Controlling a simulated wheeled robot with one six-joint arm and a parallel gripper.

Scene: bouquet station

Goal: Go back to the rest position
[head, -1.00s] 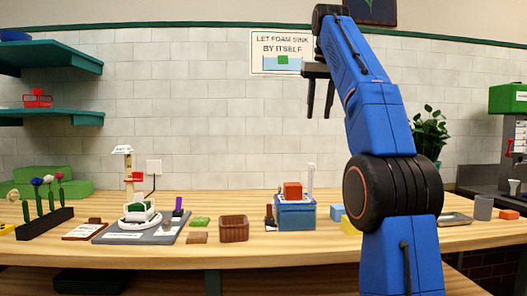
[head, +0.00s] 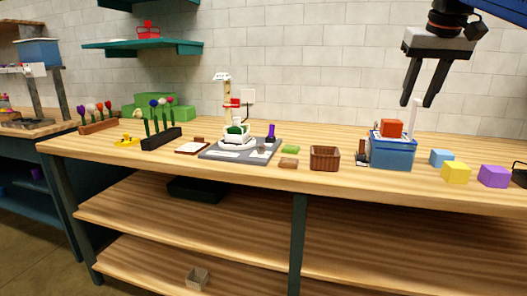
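My gripper (head: 420,95) hangs at the upper right of the head view, fingers pointing down. Most of my arm is outside the view; only a blue part shows at the top right corner.
The wooden table (head: 340,185) holds a grey mat (head: 215,155) with a white stand, a brown basket (head: 324,158), a black flower rack (head: 162,140), and blue, yellow (head: 456,172) and purple (head: 493,176) blocks at right. Teal shelves (head: 140,44) hang on the wall.

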